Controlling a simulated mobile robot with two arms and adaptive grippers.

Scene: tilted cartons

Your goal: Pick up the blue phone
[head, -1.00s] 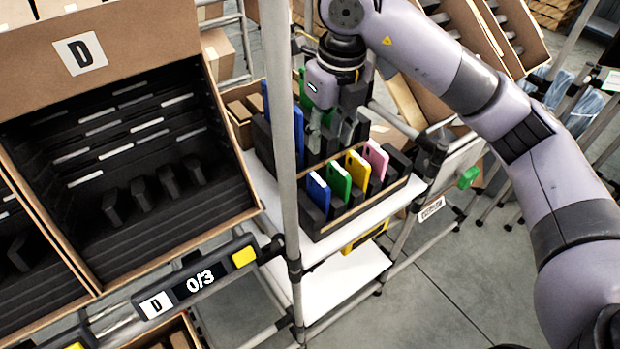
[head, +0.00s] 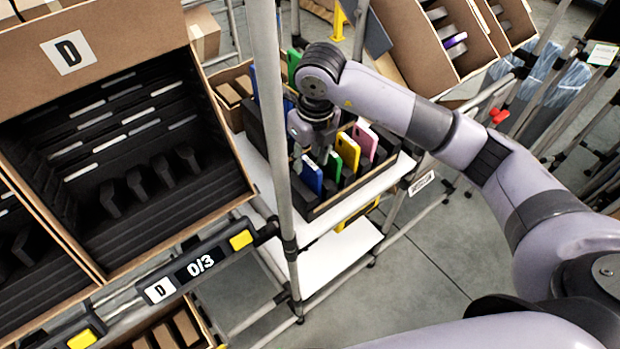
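A blue phone (head: 312,179) stands upright in the front row of a carton (head: 338,199) on the white shelf. Green (head: 334,167), yellow (head: 347,149) and pink (head: 364,141) phones stand in the same row to its right. My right gripper (head: 309,158) points down at the top of the blue phone, with its fingers close to the phone's upper edge. Whether they touch it, or how far apart they are, I cannot tell. Another blue phone (head: 255,84) and a green one (head: 293,66) stand further back. My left gripper is not in view.
A grey upright pole (head: 270,120) stands just left of the phones' carton. A large carton marked D (head: 110,45) with black slots fills the left, above a display (head: 195,265) reading 0/3. More tilted cartons (head: 445,45) stand behind my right arm. Floor at lower right is clear.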

